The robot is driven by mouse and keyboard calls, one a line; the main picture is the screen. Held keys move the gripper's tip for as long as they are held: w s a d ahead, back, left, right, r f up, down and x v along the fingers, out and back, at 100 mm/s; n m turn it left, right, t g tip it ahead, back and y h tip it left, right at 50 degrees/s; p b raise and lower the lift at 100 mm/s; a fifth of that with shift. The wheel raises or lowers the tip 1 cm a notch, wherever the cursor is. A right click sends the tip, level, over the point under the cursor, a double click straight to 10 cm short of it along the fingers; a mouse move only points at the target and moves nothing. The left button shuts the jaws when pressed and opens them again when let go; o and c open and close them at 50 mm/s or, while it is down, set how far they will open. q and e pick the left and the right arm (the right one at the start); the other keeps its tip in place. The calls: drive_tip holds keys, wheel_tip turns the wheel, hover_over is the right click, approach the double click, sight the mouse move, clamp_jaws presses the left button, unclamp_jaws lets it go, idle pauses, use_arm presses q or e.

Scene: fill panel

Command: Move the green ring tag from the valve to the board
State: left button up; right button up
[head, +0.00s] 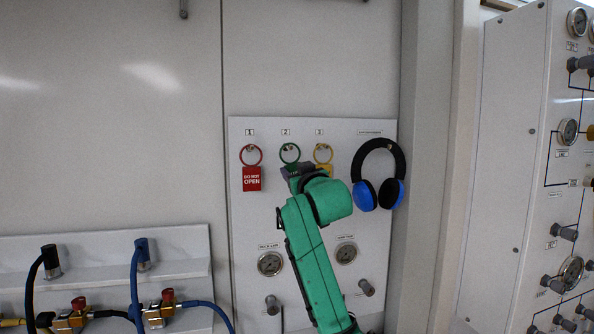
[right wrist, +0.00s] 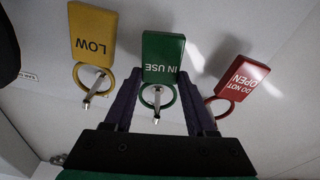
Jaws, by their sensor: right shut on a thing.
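The green ring tag (head: 289,152) is at the hook under number 2 on the white board (head: 375,225). In the right wrist view the tag (right wrist: 163,52) reads "IN USE" upside down, and the hook's pin shows within its ring. My right gripper (head: 296,171) is at the tag, just below the ring in the head view. In the right wrist view its dark fingers (right wrist: 161,82) are on either side of the tag, shut on it. The tag's plate is mostly hidden by the gripper in the head view. My left gripper is not in view. I cannot make out the valve.
A red "DO NOT OPEN" tag (head: 251,178) hangs at hook 1 and a yellow tag (head: 322,152) at hook 3, both close to the gripper. Blue-and-black headphones (head: 380,175) hang to the right. Gauges (head: 270,263) and knobs are lower down.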

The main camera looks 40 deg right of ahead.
drive_tip(key=shift+s, duration=0.1)
idle(0.3)
drive_tip(key=o, duration=1.4)
